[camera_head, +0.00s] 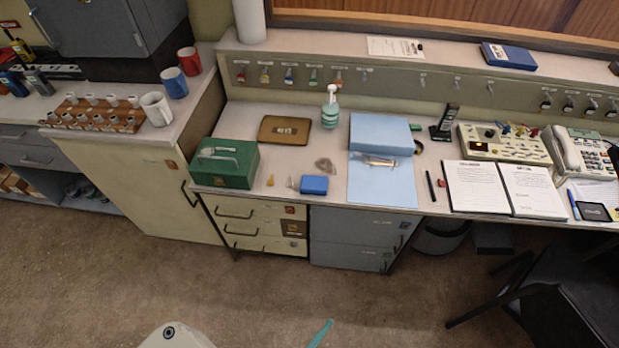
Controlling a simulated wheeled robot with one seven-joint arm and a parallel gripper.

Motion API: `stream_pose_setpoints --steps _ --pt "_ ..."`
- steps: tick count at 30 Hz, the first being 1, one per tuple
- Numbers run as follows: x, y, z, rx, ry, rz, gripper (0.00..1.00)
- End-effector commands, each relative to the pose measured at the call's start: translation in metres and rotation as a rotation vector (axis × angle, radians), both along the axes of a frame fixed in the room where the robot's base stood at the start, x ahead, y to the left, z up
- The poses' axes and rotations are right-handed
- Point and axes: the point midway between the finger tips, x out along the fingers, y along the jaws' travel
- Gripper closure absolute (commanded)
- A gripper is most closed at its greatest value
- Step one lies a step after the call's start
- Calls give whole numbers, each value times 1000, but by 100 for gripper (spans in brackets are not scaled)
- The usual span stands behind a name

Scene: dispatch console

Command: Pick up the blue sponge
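A small blue block (314,185), which looks like the blue sponge, lies on the front part of the console desk, between the green metal box and the light blue sheet. Nothing covers it. My gripper cannot be made out in this view. A white rounded part of my own body shows at the bottom edge, well below and away from the desk. A small teal piece (321,333) also pokes in at the bottom edge; I cannot tell what it is.
A green metal box (224,164) stands left of the block; small loose items lie beside and behind it. A light blue sheet (382,188) and light blue pad (380,132) lie right. Drawers (255,227) are below. A dark chair (560,290) stands right; the floor in front is clear.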

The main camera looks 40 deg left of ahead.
Motion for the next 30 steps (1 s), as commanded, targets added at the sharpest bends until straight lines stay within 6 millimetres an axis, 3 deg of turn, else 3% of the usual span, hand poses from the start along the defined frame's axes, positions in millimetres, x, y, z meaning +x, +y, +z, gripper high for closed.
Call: stream_pose_setpoints --steps 9,15,24,30 --pt "92 65 -49 18 36 168 8" --pt "150 121 -64 14 64 275 8" --pt "228 218 -58 -10 104 420 8" --pt "260 275 -42 -33 125 495 8"
